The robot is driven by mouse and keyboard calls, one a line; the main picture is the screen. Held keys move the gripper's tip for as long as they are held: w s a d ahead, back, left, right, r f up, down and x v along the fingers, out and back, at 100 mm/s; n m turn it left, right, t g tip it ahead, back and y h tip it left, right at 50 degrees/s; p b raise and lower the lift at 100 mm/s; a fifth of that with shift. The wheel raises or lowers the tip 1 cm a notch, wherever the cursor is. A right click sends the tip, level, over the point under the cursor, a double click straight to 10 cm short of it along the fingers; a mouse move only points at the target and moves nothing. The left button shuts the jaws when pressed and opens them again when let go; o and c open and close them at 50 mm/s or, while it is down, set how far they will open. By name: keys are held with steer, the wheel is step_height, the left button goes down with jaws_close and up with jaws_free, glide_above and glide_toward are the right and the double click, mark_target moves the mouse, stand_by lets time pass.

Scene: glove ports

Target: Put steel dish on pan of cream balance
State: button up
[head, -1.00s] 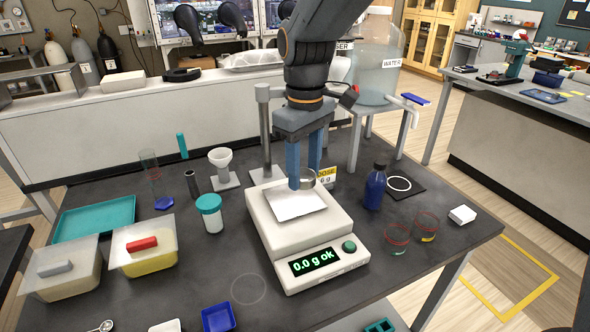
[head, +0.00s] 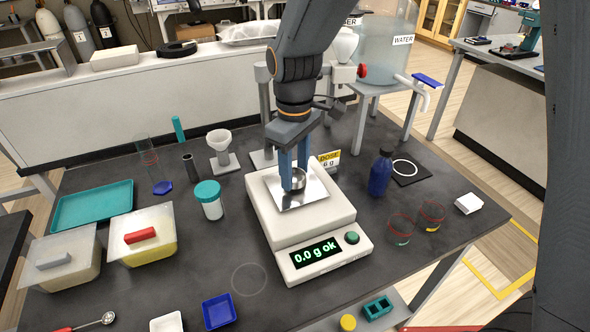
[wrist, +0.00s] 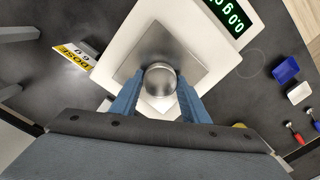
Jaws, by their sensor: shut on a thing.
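The steel dish (head: 297,181) is a small round metal cup over the square steel pan (head: 290,203) of the cream balance (head: 300,229). My gripper (head: 294,180) points down with its blue fingers shut on the dish. In the wrist view the dish (wrist: 160,79) sits between the two fingertips, over the middle of the pan (wrist: 127,74). The dish looks at or very near the pan surface; I cannot tell if it touches. The balance display (head: 315,253) reads 0.0 g ok.
A yellow dose card (head: 329,160) stands behind the balance. A blue bottle (head: 380,173) and glass beakers (head: 401,228) are to the right. A teal-lidded jar (head: 209,199) and lidded tubs (head: 142,236) are to the left. A grey post (head: 263,110) stands behind.

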mark_target(295, 181)
steer(key=shift+f, duration=0.4)
steer(key=shift+f, duration=0.1)
steer(key=o, duration=1)
step_height(295, 181, up, 12)
steer(key=b, duration=0.3)
